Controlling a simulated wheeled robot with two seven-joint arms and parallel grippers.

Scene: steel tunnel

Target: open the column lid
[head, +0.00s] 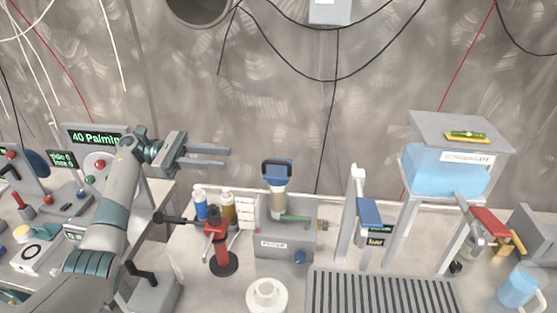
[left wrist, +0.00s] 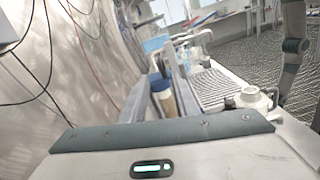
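The column (head: 278,200) stands upright on the grey filter box, a clear cylinder with a tan filling. Its dark blue lid (head: 277,169), with a loop-shaped handle, sits on top. My left gripper (head: 229,158) is open and empty, its fingers pointing right toward the lid, with a gap to it. In the left wrist view the column (left wrist: 165,103) and its blue lid (left wrist: 160,86) show ahead between the two fingers, not touched by them. My right gripper is not in view.
The filter box (head: 285,240) holds the column. Bottles (head: 228,205) and a red-and-black stand (head: 220,250) are left of it. A white round holder (head: 267,295) and a ribbed drain tray (head: 382,292) lie in front. A blue tank (head: 440,172) stands right. The wall is behind.

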